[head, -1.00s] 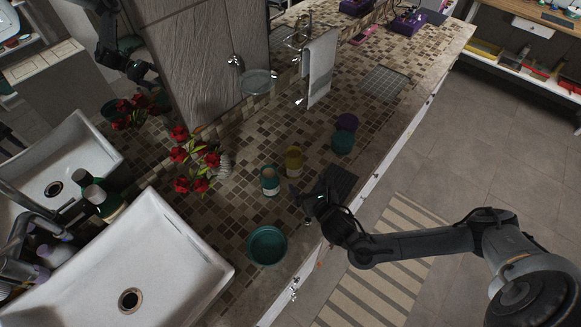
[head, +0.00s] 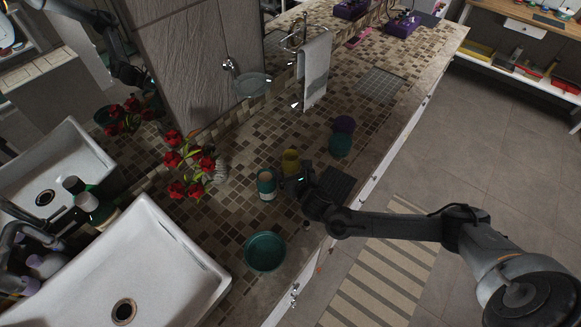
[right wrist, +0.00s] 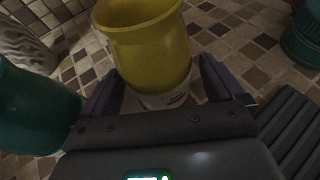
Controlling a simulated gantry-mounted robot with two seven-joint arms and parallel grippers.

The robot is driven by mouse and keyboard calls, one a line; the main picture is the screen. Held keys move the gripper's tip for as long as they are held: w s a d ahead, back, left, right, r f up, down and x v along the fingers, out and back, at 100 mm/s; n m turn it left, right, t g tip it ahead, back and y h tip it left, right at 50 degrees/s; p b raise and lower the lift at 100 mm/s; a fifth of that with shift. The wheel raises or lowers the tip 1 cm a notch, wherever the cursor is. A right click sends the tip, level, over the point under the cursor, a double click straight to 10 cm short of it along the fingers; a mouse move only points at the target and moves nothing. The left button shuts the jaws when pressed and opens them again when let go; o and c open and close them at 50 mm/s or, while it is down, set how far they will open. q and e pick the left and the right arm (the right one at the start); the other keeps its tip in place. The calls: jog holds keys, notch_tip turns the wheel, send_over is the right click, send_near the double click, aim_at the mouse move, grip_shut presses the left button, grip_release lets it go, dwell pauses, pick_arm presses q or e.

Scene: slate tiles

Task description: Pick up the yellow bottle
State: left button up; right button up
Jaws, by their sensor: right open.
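The yellow bottle (head: 290,161) stands upright on the mosaic-tiled counter, just behind a teal bottle. My right gripper (head: 301,181) is low at its near right side. In the right wrist view, the yellow bottle (right wrist: 148,48) shows a wide yellow body and a pale lower part. The fingers of my right gripper (right wrist: 160,86) are open, one on each side of the bottle's lower part. I cannot tell whether either finger touches it. My left gripper cannot be made out; a dark arm at the upper left of the head view may be a reflection.
The teal bottle (head: 266,185) stands close beside the yellow one; it also shows in the right wrist view (right wrist: 35,112). A teal bowl (head: 265,251) is nearer. A teal container (head: 340,146), purple item (head: 344,124) and dark ribbed pad (head: 336,184) lie right. Red flowers (head: 187,162) stand left.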

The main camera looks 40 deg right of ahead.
aim_at(295, 165)
pick_arm(q)
jog(key=shift+f, duration=0.1)
pick_arm(e)
jog(key=shift+w+d+f, duration=0.1)
jog(key=shift+w+f, duration=0.05)
jog(key=shift+w, duration=0.2)
jog(key=c, duration=1.3)
jog(key=shift+o, duration=0.2)
jog(key=shift+r, duration=0.55)
pick_arm(q)
jog(key=shift+r+p, duration=0.35)
pick_arm(e)
jog(key=r, duration=0.3)
jog(key=shift+s+d+r, duration=0.2)
jog(key=shift+r, duration=0.1)
pick_arm(q)
jog(key=shift+r+p, duration=0.55)
pick_arm(e)
jog(key=s+d+r, duration=0.6)
jog(key=s+d, duration=0.1)
jog(key=s, duration=0.1)
jog(key=shift+s+r, duration=0.2)
jog(key=shift+s, duration=0.1)
